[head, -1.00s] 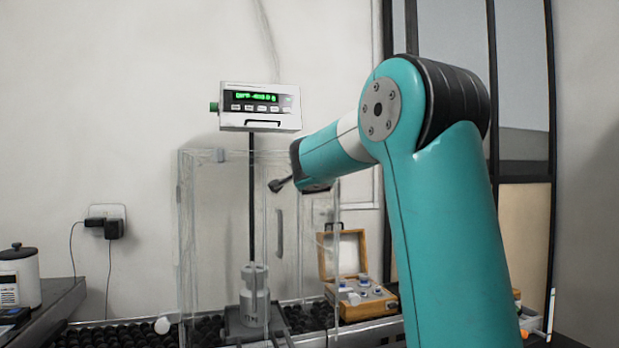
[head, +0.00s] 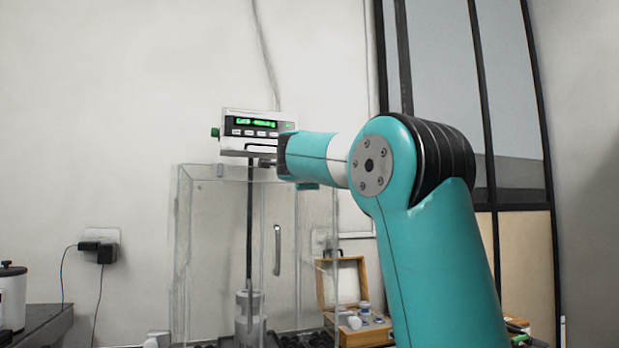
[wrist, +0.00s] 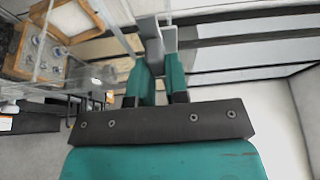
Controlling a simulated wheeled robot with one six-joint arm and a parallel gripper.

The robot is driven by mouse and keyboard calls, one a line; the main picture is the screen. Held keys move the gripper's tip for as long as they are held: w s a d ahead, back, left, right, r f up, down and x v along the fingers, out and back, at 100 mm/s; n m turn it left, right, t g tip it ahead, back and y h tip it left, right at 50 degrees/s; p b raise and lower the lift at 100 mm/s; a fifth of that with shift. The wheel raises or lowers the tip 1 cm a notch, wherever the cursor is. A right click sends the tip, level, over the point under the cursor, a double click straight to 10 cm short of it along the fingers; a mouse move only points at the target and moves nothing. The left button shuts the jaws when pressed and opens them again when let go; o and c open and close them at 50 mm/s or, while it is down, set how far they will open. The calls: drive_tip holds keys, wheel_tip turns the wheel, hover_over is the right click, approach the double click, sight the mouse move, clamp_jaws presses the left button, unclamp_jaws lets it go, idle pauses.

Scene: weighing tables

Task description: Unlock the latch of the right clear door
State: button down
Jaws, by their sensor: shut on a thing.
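The clear case (head: 208,260) with its doors stands left of my arm in the head view. The right clear door (head: 312,225) is partly hidden by my arm. My gripper (wrist: 158,75) has green fingers, closed together in the wrist view. A grey upright piece (wrist: 152,42), which looks like the latch, shows at the fingertips, and the gripper is shut on it. The contact itself is hard to make out.
A display box (head: 255,128) with green digits hangs close to my wrist. A metal cylinder (head: 250,312) stands in the case. An open wooden weight box (head: 342,284) stands right of it. A plug (head: 98,250) is on the wall at left.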

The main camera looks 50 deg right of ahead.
drive_tip(key=shift+m, duration=0.3)
idle(0.4)
drive_tip(key=c, duration=1.1)
unclamp_jaws()
drive_tip(key=shift+f, duration=0.15)
